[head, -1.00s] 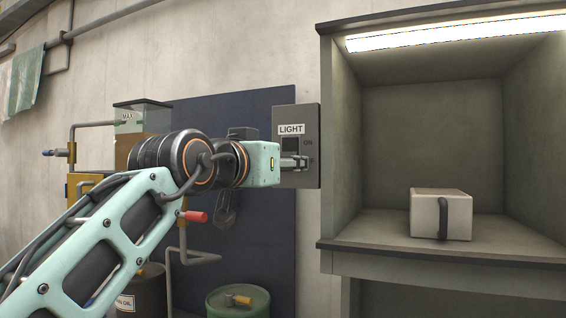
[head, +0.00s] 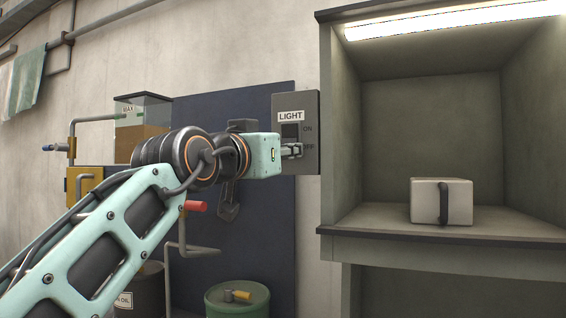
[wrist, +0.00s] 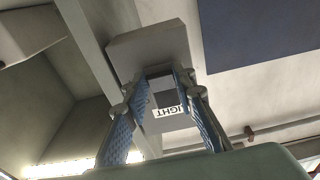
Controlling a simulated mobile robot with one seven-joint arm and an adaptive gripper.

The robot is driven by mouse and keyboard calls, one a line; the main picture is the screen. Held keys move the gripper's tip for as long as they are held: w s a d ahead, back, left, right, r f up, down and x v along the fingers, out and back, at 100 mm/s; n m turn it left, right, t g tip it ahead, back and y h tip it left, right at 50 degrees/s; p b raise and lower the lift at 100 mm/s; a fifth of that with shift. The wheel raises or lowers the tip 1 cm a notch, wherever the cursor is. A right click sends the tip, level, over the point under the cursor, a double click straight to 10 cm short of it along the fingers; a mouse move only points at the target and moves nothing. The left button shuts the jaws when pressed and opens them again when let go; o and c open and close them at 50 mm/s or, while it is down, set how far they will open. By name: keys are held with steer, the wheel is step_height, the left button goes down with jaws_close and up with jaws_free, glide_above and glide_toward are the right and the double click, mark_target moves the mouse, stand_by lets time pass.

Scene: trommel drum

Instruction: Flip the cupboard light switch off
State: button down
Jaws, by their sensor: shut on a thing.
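The light switch sits on a grey wall panel (head: 308,102) left of the cupboard (head: 325,160). The panel has a LIGHT label (head: 291,116), ON above and OFF below. A dark switch plate (head: 290,131) shows just above my fingers. My gripper (head: 296,151) is at the plate's lower part, level with OFF, and is shut on the switch lever, which the fingers hide. In the wrist view my two blue-padded fingers (wrist: 168,72) reach to the panel (wrist: 150,48), with the LIGHT label upside down between them. The cupboard lamp (head: 450,22) is lit.
A pale box with a dark handle (head: 425,203) stands on the cupboard shelf. The cupboard's side wall is close to the right of the panel. A dark blue board (head: 270,225), pipes and a green drum (head: 238,302) are behind and below my arm.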

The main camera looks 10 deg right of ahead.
stand_by(0.3)
steer(key=c, duration=1.6)
jaws_free()
steer(key=v, duration=1.2)
